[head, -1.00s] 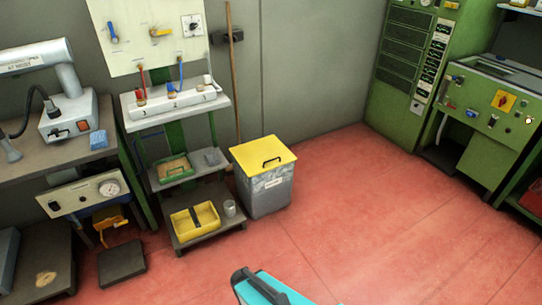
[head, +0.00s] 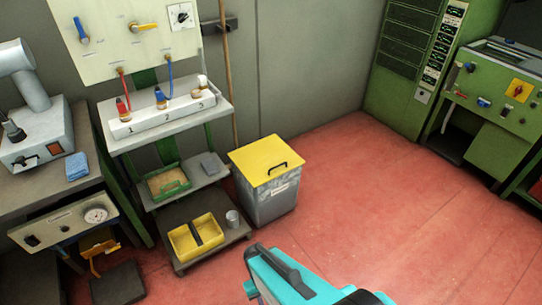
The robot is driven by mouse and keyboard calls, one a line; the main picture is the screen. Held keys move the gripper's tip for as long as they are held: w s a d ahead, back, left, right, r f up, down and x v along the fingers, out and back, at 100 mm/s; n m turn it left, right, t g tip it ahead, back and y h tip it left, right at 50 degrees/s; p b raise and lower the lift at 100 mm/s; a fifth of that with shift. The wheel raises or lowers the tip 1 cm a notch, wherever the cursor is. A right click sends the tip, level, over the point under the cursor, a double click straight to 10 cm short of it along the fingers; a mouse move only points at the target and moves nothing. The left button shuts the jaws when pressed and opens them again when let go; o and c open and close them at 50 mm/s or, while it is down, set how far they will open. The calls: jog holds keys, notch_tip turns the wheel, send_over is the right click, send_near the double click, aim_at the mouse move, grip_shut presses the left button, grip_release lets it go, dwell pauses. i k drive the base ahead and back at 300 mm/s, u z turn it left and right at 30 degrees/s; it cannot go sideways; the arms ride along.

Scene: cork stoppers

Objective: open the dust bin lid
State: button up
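The dust bin (head: 270,203) is a grey box with a white label on its front. It stands on the red floor near the back wall, right of a shelf stand. Its flat yellow lid (head: 258,157) is shut, with a dark handle (head: 278,168) near the front right edge. A teal and black part of my arm (head: 300,280) shows at the bottom middle, in front of the bin and apart from it. My gripper's fingertips do not show.
The shelf stand (head: 215,110) left of the bin holds a numbered white rack, a green tray (head: 168,182), a yellow two-part tray (head: 196,236) and a metal cup (head: 232,218). A broom handle (head: 228,60) leans behind. Green machines stand at right. The red floor (head: 400,220) right of the bin is clear.

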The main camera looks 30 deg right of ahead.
aim_at(261, 161)
jog(key=u, duration=0.1)
jog(key=i, duration=0.85)
jog(key=u, duration=0.25)
